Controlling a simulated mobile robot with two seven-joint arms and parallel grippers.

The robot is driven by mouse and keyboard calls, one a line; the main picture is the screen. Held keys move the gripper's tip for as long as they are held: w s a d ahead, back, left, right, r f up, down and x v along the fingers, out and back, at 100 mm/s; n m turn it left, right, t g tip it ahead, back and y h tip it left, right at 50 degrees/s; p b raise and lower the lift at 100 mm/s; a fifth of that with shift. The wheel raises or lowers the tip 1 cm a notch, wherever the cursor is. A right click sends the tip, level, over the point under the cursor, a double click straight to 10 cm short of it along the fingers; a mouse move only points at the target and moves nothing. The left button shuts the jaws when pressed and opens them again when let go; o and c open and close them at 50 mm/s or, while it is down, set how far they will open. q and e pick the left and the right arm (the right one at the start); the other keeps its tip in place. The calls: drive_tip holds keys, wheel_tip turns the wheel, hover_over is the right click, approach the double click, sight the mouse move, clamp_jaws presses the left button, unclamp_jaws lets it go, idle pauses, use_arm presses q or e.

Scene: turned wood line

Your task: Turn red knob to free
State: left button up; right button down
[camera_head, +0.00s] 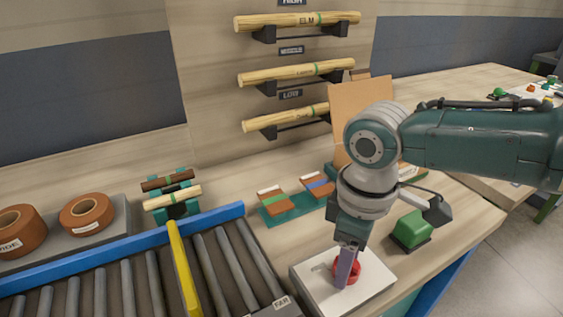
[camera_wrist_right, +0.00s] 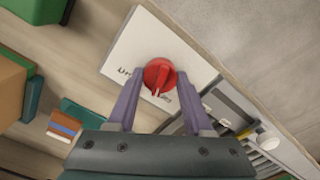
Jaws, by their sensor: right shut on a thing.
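The red knob (camera_head: 354,268) sits on a white plate (camera_head: 312,283) at the front of the bench. Lettering on the plate (camera_wrist_right: 125,52) is partly covered and not fully readable. My right gripper (camera_head: 346,272) points down at the knob, its purple fingers closed on either side of it. The fingers also show in the right wrist view (camera_wrist_right: 159,88). My left gripper is not in view.
A green block-shaped device (camera_head: 411,230) stands right of the plate. A roller conveyor (camera_head: 140,275) with a blue rail lies left. A teal tray (camera_head: 285,218) with small coloured blocks is behind. Wooden rods (camera_head: 296,70) rest on wall brackets. Tape rolls (camera_head: 86,214) sit far left.

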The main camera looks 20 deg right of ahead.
drive_tip(key=n, duration=0.3)
drive_tip(key=shift+n, duration=0.9)
drive_tip(key=shift+c, duration=1.5)
unclamp_jaws()
wheel_tip(320, 180, up, 9)
drive_tip(key=shift+r+p, duration=0.1)
drive_tip(key=shift+p, duration=1.1)
drive_tip(key=shift+r, duration=0.4)
